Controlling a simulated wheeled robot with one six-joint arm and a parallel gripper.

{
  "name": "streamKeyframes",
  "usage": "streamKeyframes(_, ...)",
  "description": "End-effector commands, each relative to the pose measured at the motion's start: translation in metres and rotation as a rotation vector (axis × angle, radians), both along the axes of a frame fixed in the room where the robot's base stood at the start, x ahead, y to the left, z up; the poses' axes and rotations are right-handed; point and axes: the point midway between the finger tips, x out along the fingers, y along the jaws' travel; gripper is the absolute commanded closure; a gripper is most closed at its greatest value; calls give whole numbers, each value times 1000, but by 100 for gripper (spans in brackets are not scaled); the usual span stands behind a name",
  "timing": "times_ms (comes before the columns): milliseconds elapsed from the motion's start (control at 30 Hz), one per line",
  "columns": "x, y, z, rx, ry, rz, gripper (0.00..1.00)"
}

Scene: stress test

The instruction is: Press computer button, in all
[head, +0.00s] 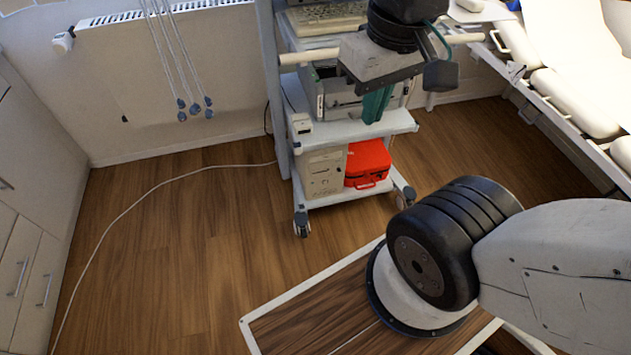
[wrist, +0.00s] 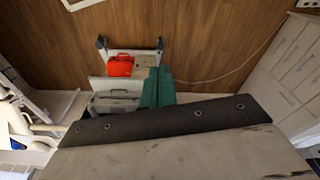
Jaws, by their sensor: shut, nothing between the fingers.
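The computer (head: 323,174) is a beige tower on the lower shelf of a wheeled cart, its front facing me. Its button is too small to make out. In the wrist view, which shows the cart upside down, the computer (wrist: 147,63) is partly hidden by the fingers. My gripper (head: 375,108) has teal fingers pointing down in front of the cart's middle shelf, above and right of the computer. The teal fingers also show in the wrist view (wrist: 158,80), shut together and empty. I cannot tell how far they are from the cart.
A red case (head: 367,163) sits right of the computer on the same shelf. The cart (head: 352,128) carries a grey device and a keyboard (head: 327,18) higher up. A white cable (head: 150,192) runs over the wooden floor at left. A bed (head: 570,95) stands at right.

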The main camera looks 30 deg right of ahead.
Motion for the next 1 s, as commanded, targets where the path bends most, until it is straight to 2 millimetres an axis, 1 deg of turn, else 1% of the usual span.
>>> streamKeyframes(167,0,0,0,0,1,0,100)
streamKeyframes(267,2,-2,-4,0,23,-10,100)
streamKeyframes(367,8,-6,-14,1,82,-32,100)
streamKeyframes(467,20,-12,-29,2,171,-60,100)
streamKeyframes(667,61,-34,-68,1,331,-108,100)
streamKeyframes(767,85,-48,-93,-1,382,-122,100)
streamKeyframes(867,111,-63,-123,-3,417,-132,100)
streamKeyframes(967,136,-80,-158,-6,438,-134,100)
streamKeyframes(1000,145,-87,-174,-7,444,-133,100)
